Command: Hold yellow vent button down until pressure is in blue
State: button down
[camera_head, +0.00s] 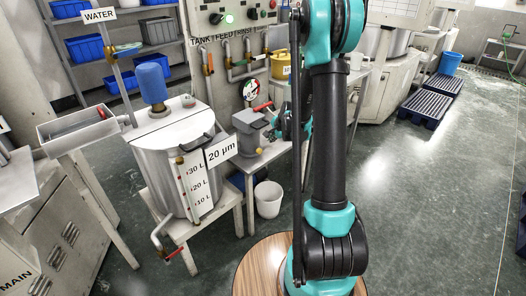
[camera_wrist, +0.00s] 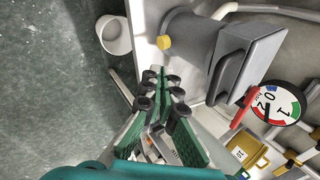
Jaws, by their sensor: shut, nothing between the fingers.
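That unit also shows in the head view (camera_head: 247,128) on a small table. My gripper (camera_wrist: 162,80), with green fingers and black joints, is shut and empty. Its tips appear below the button in the wrist view, apart from it.
A red lever (camera_wrist: 243,108) lies beside the gauge, and a dark handle (camera_wrist: 226,72) is on the unit. A white bucket (camera_head: 268,198) stands on the floor. A steel tank (camera_head: 165,165) marked in litres is to the left. Open floor lies at right.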

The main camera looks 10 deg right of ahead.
aim_at(260, 149)
jog(key=x, duration=1.4)
jog(key=shift+a, duration=0.1)
jog(key=shift+w+a+f, duration=0.25)
jog(key=shift+w+a, duration=0.25)
jog(key=shift+w, duration=0.4)
dwell(2.8)
jog(key=shift+d+r, duration=0.1)
jog(key=shift+r, duration=0.1)
jog(key=v, duration=1.3)
jog(key=shift+s+r, duration=0.2)
jog(key=shift+s, duration=0.2)
